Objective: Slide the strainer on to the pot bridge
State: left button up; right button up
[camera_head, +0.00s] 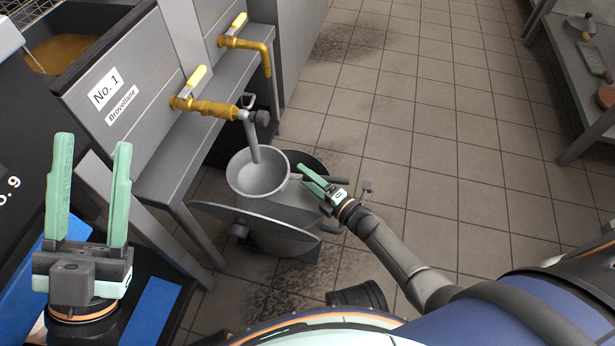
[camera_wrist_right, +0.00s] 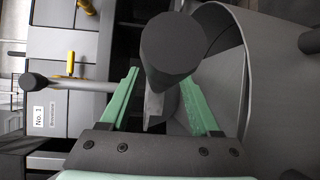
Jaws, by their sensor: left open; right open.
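My right gripper (camera_head: 303,174) is open beside the bowl, at this handle. In the right wrist view, a dark round handle end (camera_wrist_right: 172,48) shows between the open fingers; I cannot tell whether they touch it. A curved grey wall (camera_wrist_right: 236,60) is at right. My left gripper (camera_head: 93,140) is open and empty, at left. I cannot clearly make out the pot bridge.
Brass taps with yellow levers (camera_head: 205,106) stick out from the bench (camera_head: 195,140) above and left of the bowl. A tilted grey disc (camera_head: 255,228) is in front of the pot. Tiled floor (camera_head: 450,130) is clear to the right, up to a shelf (camera_head: 565,80).

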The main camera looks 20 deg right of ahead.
jog(key=shift+s, duration=0.1)
jog(key=shift+p+v, duration=0.6)
jog(key=shift+v, duration=0.7)
jog(key=shift+p+v, duration=0.65)
jog(key=shift+v, duration=1.5)
jog(key=s+d, duration=0.5)
jog(key=d, duration=0.3)
jog(key=shift+s, duration=0.35)
jog(key=shift+d, duration=0.1)
